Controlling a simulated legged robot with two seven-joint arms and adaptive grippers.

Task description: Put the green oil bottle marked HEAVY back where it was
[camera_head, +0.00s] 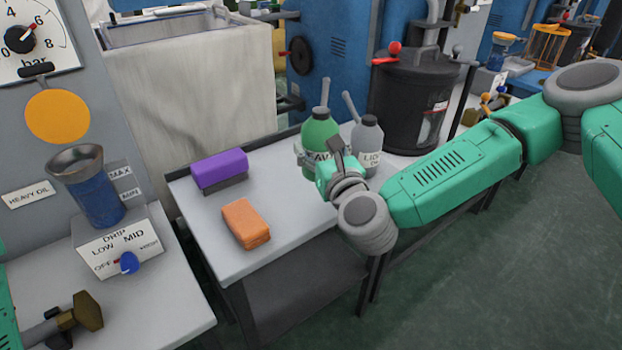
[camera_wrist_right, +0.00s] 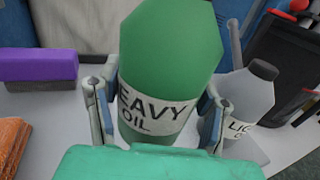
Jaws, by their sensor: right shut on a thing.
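The green oil bottle (camera_head: 319,132) has a white label reading HEAVY. It is upright at the back of the grey table (camera_head: 288,228), beside a grey bottle (camera_head: 367,138). In the right wrist view the green bottle (camera_wrist_right: 168,62) fills the middle, its label reading HEAVY OIL. My right gripper (camera_head: 322,160) is shut around the bottle at label height, one finger on each side in the wrist view (camera_wrist_right: 155,115). The bottle's base is hidden, so I cannot tell whether it touches the table. My left gripper does not show clearly; only a green sliver of arm is at the left edge.
A purple-topped block (camera_head: 219,170) and an orange block (camera_head: 245,223) are on the table's left part. The grey bottle (camera_wrist_right: 246,100) stands close right of my gripper. A black canister (camera_head: 414,105) is behind. The table's front middle is free.

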